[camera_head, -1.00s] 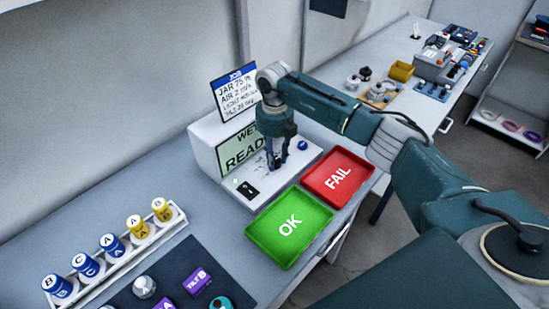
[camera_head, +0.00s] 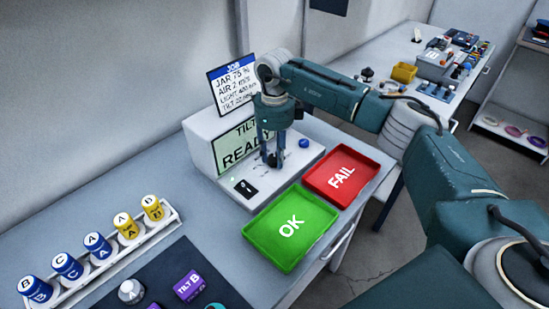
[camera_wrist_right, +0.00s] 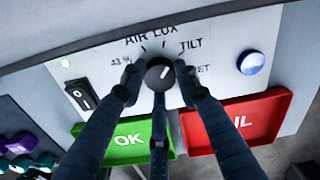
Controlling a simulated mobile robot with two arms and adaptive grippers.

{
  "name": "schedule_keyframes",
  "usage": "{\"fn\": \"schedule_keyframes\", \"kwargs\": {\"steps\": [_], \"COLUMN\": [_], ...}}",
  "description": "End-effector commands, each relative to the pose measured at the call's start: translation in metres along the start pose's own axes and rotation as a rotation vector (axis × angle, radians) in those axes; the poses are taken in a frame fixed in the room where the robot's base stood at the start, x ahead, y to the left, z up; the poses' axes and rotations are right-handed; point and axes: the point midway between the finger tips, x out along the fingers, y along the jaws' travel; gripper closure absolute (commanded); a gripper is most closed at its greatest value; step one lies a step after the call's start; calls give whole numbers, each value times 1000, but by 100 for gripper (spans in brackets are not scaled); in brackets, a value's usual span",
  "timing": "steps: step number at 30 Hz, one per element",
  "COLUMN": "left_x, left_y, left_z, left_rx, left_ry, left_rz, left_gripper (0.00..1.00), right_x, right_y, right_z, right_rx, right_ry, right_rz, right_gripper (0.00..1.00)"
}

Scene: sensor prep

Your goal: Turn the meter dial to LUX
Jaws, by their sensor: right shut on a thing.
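The meter (camera_head: 199,146) is a white box with a sloping front panel on the bench. Its screen (camera_head: 236,148) reads TILT READY. In the right wrist view the black round dial (camera_wrist_right: 159,74) sits under the labels AIR, LUX, TILT and WET. Its white mark points up and right, towards TILT and past LUX. My right gripper (camera_wrist_right: 158,78) is shut on the dial, with fingers on its left and right sides and another finger below it. My left gripper is not in view.
A black rocker switch (camera_wrist_right: 80,95) and a blue button (camera_wrist_right: 251,62) flank the dial. A green OK tray (camera_head: 290,228) and a red FAIL tray (camera_head: 342,172) lie in front of the meter. A job card (camera_head: 232,84) stands behind it. A jar rack (camera_head: 105,262) is at left.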

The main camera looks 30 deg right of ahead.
Motion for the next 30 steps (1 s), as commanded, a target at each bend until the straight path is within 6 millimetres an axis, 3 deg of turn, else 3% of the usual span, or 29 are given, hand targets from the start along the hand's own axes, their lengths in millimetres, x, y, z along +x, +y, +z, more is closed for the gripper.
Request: {"fn": "schedule_keyframes", "kwargs": {"steps": [15,30], "left_x": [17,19], "left_y": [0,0], "left_z": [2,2], "left_rx": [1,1], "left_ry": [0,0], "left_rz": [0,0], "left_gripper": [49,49], "right_x": [-2,-3], "right_y": [-2,-2], "right_z": [1,1], "right_rx": [-327,-384], "right_ry": [-5,-4], "right_rz": [-4,-5], "right_gripper": [95,95]}}
